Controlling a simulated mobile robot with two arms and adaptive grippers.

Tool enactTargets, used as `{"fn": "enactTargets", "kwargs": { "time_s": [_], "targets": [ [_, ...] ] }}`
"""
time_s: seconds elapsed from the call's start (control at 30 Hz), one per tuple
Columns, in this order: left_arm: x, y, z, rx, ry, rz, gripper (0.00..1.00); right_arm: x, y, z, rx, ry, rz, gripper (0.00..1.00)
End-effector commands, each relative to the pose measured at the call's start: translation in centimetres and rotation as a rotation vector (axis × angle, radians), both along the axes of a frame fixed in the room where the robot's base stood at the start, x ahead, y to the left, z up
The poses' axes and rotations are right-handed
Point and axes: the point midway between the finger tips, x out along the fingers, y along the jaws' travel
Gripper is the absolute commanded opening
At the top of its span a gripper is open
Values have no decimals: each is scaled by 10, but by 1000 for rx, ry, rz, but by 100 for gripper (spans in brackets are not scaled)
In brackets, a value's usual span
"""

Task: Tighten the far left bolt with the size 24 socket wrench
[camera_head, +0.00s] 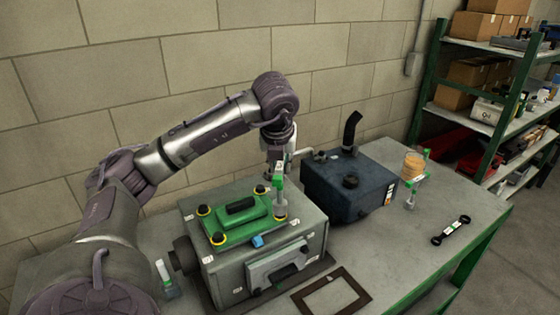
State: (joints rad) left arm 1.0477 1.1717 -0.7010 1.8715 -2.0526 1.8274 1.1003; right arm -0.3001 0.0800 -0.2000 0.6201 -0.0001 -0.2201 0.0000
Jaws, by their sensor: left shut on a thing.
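The grey engine block (243,280) stands on the table with a green cover (238,222) on top. My left gripper (279,166) is above the cover's right corner, shut on a socket wrench with green and white parts (280,190). The wrench points down, and its grey socket end is at the right corner bolt, mostly hiding it. I cannot read the wrench's size. My right gripper is out of view.
A dark blue tank (345,186) with a black pipe stands behind the engine. A flat gasket frame (331,293) lies in front. Another tool (164,273) stands left. Shelves stand at the right.

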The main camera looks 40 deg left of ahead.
Motion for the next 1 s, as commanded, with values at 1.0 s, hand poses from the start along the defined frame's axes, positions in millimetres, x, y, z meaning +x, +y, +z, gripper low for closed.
{"fn": "enactTargets", "kwargs": {
  "time_s": [1.0],
  "targets": [
    [2,2,-6,-1,-2,128,0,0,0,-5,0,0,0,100]
  ]
}}
